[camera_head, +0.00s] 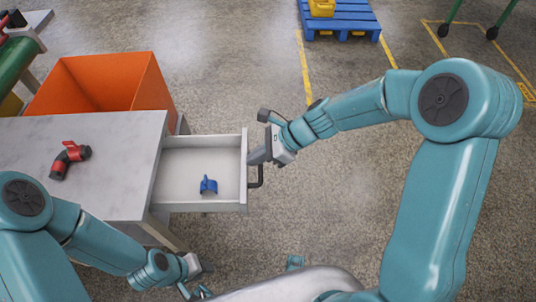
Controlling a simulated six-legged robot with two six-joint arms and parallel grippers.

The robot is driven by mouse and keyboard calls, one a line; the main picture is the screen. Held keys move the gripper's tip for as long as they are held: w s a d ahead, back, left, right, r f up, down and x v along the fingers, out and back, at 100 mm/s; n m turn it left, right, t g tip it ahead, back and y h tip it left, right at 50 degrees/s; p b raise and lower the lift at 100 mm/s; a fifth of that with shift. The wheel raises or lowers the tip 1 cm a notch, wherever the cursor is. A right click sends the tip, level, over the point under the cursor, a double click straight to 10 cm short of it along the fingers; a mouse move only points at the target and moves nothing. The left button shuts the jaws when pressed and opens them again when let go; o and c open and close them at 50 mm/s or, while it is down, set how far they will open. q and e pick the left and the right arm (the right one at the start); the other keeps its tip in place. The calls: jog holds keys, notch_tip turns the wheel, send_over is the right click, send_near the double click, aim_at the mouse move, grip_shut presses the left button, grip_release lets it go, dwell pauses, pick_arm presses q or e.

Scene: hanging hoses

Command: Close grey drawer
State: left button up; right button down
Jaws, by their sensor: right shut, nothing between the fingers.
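The grey drawer (197,143) is pulled out from the right side of the grey table, open toward the right. A small blue clip-like part (209,185) lies inside it. A dark handle (257,177) sticks out from the drawer's front panel. My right gripper (257,156) is shut and empty at the outer side of that front panel, just beyond the handle; I cannot tell whether it touches the panel. My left gripper (196,267) is low, in front of the drawer and below it in the picture; its fingers are too small and partly hidden to read.
A red and black hose fitting (69,159) lies on the table (112,150). An orange bin (104,82) stands behind the table. A blue pallet (340,17) with a yellow item (321,8) is at the back.

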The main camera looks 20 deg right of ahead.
jog(key=w+a+p, duration=0.1)
jog(key=a, duration=0.5)
jog(key=w+a+p, duration=0.1)
jog(key=w+a, duration=0.1)
jog(key=a, duration=0.4)
jog(key=w+a+p, duration=0.1)
jog(key=w+a, duration=0.1)
jog(key=a, duration=0.4)
jog(key=shift+w+a, duration=0.15)
jog(key=shift+a, duration=0.05)
